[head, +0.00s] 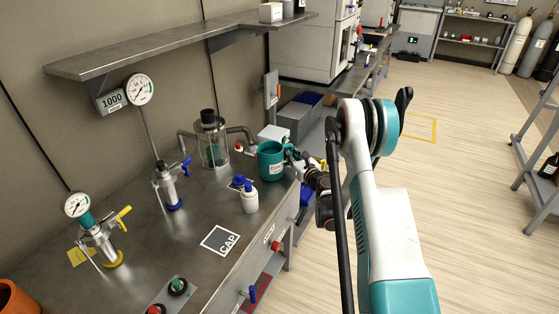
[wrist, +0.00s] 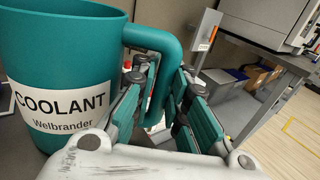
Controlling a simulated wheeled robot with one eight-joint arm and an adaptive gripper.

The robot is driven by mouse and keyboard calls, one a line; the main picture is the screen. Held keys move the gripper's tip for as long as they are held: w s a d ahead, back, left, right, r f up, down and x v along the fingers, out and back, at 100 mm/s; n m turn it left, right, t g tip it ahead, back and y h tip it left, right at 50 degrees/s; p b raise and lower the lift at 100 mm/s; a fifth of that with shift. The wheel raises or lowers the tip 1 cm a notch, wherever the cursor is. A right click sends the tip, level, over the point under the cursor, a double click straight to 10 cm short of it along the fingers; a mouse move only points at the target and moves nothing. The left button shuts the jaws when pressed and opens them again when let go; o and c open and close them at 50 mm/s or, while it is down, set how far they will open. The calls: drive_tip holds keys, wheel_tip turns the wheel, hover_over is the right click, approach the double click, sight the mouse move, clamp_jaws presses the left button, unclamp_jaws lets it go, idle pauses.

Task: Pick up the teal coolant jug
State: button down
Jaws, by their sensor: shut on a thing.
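The teal coolant jug (head: 271,163) stands upright near the far right end of the steel bench, its handle toward my arm. In the wrist view the jug (wrist: 60,55) fills the left side, with a white label reading COOLANT Welbrander. My gripper (wrist: 160,105) has its teal-padded fingers on both sides of the jug's handle and is shut on it. In the head view my gripper (head: 298,160) reaches the handle from the right, partly hidden by my wrist. I cannot tell whether the jug's base touches the bench.
A white bottle with a blue cap (head: 249,198) stands just in front of the jug. A glass vessel with pipes (head: 213,142) is behind it to the left. A CAP plate (head: 220,242) lies on the bench. A shelf (head: 180,48) overhangs the back. Open floor (head: 460,190) lies to the right.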

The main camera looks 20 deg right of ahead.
drive_tip(key=shift+r, duration=0.15)
wheel_tip(320, 180, up, 20)
drive_tip(key=p, duration=0.7)
drive_tip(key=s+a+r, duration=0.2)
drive_tip(key=a, duration=0.5)
drive_tip(key=s+a+r, duration=0.2)
drive_tip(key=s+a, duration=0.1)
drive_tip(key=a, duration=0.5)
drive_tip(key=s+a+r+h, duration=0.1)
drive_tip(key=s+a+r, duration=0.1)
drive_tip(key=a, duration=0.6)
drive_tip(key=shift+s+a+r+m, duration=0.15)
drive_tip(key=shift+s+a+m, duration=0.15)
drive_tip(key=shift+s, duration=0.45)
